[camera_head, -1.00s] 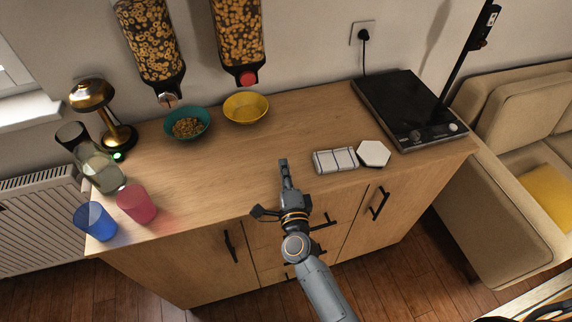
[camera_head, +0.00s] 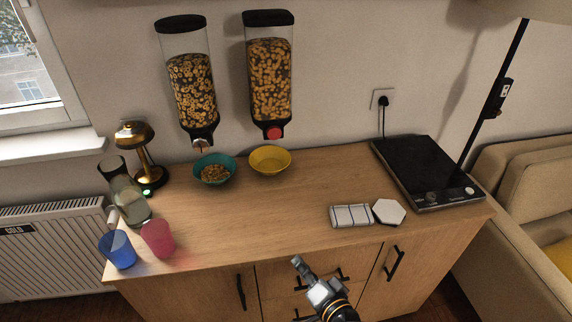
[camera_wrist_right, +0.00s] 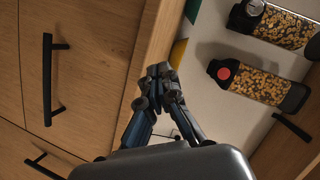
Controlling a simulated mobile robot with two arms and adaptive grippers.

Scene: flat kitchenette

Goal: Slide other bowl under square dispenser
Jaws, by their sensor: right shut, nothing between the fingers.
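The yellow bowl (camera_head: 270,163) looks empty and stands on the counter against the wall side, below the square dispenser (camera_head: 269,85) with the red knob. The teal bowl (camera_head: 228,176) holds cereal and stands to its left, below the round dispenser (camera_head: 192,90). My right gripper (camera_head: 297,262) is shut and empty at the counter's front edge, well apart from both bowls. In the right wrist view its fingers (camera_wrist_right: 160,72) are together, with a sliver of the yellow bowl (camera_wrist_right: 178,52) beyond them. My left gripper is not in view.
Blue (camera_head: 118,250) and pink (camera_head: 158,239) cups, a glass jug (camera_head: 132,208) and a brass lamp (camera_head: 150,178) stand at left. A folded cloth (camera_head: 351,216), white hexagonal piece (camera_head: 389,212) and black hob (camera_head: 425,172) are at right. The counter's middle is clear.

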